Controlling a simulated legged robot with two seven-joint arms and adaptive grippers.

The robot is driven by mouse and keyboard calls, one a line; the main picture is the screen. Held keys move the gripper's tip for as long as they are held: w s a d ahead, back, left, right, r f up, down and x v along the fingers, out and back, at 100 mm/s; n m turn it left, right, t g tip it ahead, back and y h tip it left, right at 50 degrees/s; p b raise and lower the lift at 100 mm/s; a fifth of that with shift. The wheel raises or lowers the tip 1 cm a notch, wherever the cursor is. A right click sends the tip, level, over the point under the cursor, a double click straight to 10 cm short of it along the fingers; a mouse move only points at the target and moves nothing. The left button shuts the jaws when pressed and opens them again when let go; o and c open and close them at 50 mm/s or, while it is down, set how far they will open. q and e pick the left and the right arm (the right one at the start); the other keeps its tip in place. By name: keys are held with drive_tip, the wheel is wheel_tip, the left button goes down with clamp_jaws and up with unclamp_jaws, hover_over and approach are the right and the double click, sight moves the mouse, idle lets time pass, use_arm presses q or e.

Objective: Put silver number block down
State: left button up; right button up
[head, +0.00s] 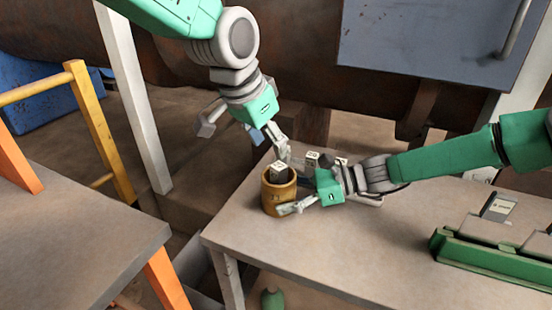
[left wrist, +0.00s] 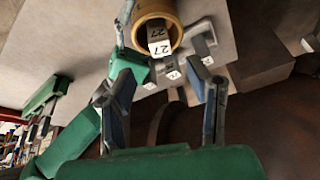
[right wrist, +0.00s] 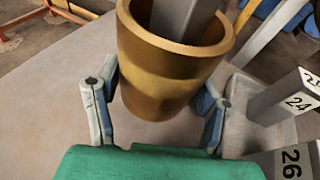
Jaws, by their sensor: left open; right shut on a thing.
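A silver number block (head: 278,174) marked 27 stands inside a gold-brown round cup (head: 277,198) near the table's far left edge. The number shows in the left wrist view on the block (left wrist: 159,46). My right gripper (head: 294,186) is shut on the cup, with one finger on each side of it in the right wrist view (right wrist: 157,100). My left gripper (head: 277,148) is open and empty, above and behind the cup and apart from the block. The block's lower part is hidden inside the cup.
Several other silver number blocks stand close behind the cup, including 24 (right wrist: 296,103) and 26 (right wrist: 290,164). A green holder (head: 490,262) with grey pieces lies at the table's right. The table (head: 350,245) is clear in front. A brown wall or pipe (head: 300,60) is behind.

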use_arm(q)
drive_tip(key=v, duration=0.4)
drive_tip(key=shift+r, duration=0.1)
use_arm(e)
drive_tip(key=o, duration=0.9)
drive_tip(key=shift+d, duration=0.1)
